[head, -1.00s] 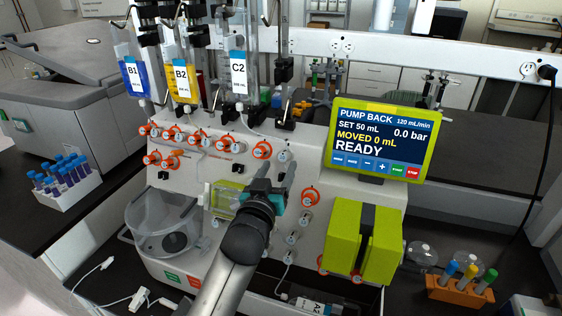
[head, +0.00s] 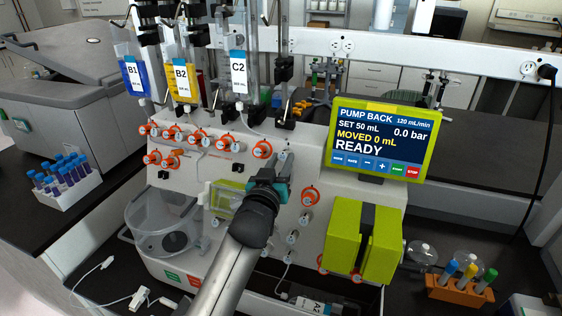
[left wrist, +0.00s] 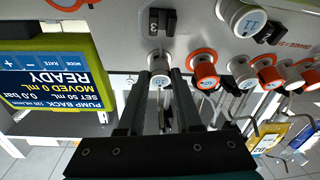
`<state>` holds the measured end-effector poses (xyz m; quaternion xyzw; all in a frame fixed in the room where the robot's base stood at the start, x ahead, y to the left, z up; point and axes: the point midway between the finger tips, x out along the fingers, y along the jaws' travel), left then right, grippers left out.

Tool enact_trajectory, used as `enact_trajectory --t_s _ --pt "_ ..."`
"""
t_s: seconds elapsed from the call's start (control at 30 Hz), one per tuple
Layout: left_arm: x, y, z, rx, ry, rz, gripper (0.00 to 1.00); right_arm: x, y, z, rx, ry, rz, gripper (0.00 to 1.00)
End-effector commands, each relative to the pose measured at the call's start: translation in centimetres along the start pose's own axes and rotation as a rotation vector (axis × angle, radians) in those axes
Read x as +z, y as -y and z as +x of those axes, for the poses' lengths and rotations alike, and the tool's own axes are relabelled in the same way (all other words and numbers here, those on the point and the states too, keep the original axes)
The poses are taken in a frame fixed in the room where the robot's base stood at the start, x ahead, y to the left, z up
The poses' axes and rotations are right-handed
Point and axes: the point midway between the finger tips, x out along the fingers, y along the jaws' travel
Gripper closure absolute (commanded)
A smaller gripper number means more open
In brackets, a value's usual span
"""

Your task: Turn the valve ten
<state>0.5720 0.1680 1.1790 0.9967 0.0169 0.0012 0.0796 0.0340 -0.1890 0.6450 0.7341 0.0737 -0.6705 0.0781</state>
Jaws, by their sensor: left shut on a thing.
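A small white valve knob (left wrist: 159,62) with a blue-printed label, which looks like 10, sits on the pale machine panel in the left wrist view. My left gripper (left wrist: 160,80) has one finger on each side of this knob and is shut on it. My right gripper is not in view.
Orange-ringed valves (head: 262,149) sit close above and beside my gripper. A pump screen (head: 375,140) reading READY stands to the right, above a green pump block (head: 345,238). A clear beaker (head: 150,235) is at the left. Bags hang above the valves.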

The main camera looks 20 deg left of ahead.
Motion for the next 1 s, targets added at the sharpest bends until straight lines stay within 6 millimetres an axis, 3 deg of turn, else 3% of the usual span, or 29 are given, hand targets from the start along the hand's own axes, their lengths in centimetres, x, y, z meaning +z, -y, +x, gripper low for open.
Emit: enact_trajectory --t_s 0.23,0.67,1.0 --pt "0.0 0.0 0.0 0.001 0.0 0.0 1.0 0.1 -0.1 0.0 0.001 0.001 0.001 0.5" --pt "0.0 0.0 0.0 0.009 0.0 0.022 1.0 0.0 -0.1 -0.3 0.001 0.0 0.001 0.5" --pt "-0.3 0.2 0.0 0.084 0.002 0.198 1.0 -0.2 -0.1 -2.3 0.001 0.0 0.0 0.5"
